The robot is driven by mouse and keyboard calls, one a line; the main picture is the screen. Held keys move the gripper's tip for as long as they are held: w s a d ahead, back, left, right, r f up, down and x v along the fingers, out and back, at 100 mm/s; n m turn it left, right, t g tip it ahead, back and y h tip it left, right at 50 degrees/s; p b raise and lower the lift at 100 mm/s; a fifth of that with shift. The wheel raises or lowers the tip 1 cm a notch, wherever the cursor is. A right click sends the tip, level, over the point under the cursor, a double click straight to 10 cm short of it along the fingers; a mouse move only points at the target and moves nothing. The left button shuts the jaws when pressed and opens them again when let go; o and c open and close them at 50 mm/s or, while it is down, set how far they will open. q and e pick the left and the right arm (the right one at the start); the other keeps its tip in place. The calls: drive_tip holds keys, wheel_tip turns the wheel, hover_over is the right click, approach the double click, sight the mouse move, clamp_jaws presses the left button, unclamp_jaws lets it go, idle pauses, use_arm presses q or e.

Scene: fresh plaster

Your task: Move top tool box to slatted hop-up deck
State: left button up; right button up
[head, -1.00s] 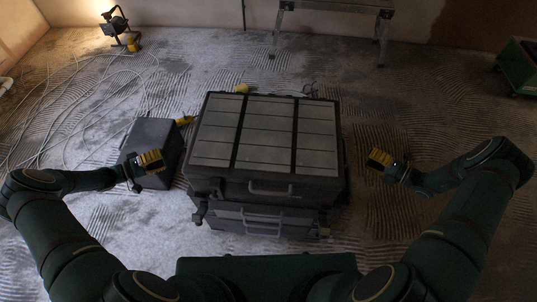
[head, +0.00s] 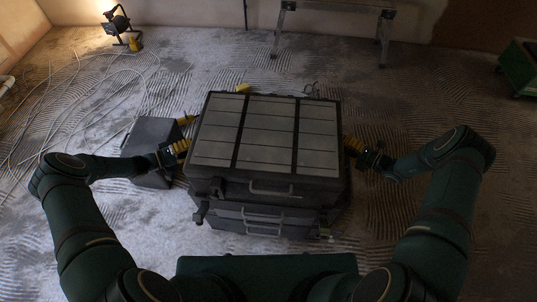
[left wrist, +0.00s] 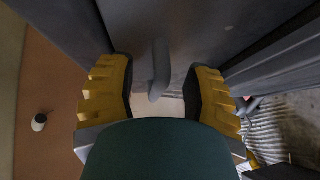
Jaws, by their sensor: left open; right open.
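The top tool box (head: 264,134) is a dark box with a grey panelled lid and a front handle. It sits on a stack of similar dark boxes (head: 262,220) in front of me. My left gripper (head: 181,149) is open at the box's left side. In the left wrist view its yellow fingers (left wrist: 160,92) stand apart on either side of a grey side handle (left wrist: 159,70); I cannot tell whether they touch it. My right gripper (head: 352,146) is open close to the box's right side; its fingertips are partly hard to see. The hop-up deck may be the metal-legged platform (head: 335,7) at the back, cut off by the top edge.
A smaller dark box (head: 150,139) stands on the floor to the left, partly behind my left gripper. Loose cables (head: 85,90) and a lit work lamp (head: 118,25) lie farther left. A green container (head: 520,66) is at far right. The floor between stack and platform is mostly clear.

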use_arm(q)
clamp_jaws()
use_arm(e)
clamp_jaws()
use_arm(q)
drive_tip(key=shift+r, duration=0.2)
use_arm(e)
drive_tip(key=shift+w+r, duration=0.1)
drive_tip(key=shift+r, duration=0.05)
use_arm(q)
drive_tip(key=shift+r, duration=0.1)
use_arm(e)
drive_tip(key=shift+r, duration=0.1)
